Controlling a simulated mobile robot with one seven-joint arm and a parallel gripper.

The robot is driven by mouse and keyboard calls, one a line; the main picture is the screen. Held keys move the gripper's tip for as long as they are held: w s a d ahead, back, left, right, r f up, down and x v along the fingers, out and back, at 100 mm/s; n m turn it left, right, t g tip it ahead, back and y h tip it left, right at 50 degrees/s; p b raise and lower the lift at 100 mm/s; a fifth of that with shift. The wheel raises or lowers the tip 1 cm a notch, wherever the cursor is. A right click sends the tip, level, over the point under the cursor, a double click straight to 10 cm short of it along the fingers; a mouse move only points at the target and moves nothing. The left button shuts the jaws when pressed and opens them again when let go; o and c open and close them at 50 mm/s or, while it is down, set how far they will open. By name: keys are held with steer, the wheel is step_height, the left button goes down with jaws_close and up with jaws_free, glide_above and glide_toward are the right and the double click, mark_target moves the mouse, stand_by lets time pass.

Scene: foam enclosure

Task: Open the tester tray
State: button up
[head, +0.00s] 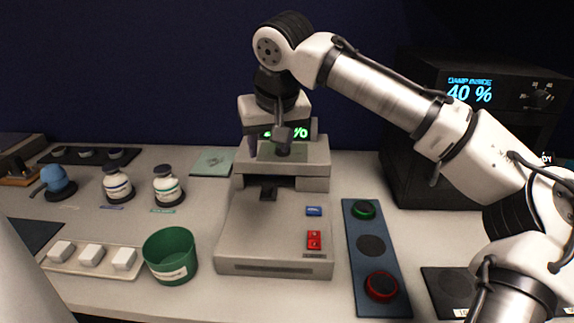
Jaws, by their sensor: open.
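The tester (275,235) is a light grey bench machine in the middle of the table. A blue button (314,211) and a red switch (314,240) sit on its right side. A small dark piece (268,192) sits at the opening under its upper block, and a dark slot runs along its front. No pulled-out tray shows, and I cannot tell which part is the tray. My gripper (282,140) is open, in front of or over the upper block, partly covering the green display. Contact cannot be told.
A green cup (170,256) and a tray of white blocks (75,258) stand left. Two bottles (117,186) (168,186) stand behind them. A blue panel with green and red buttons (371,243) lies right. A black box reading 40 % (408,150) stands behind my arm.

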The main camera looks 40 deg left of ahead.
steer(key=p, duration=0.2)
glide_toward(268, 185)
steer(key=x, duration=0.8)
steer(key=shift+f, duration=0.15)
jaws_close()
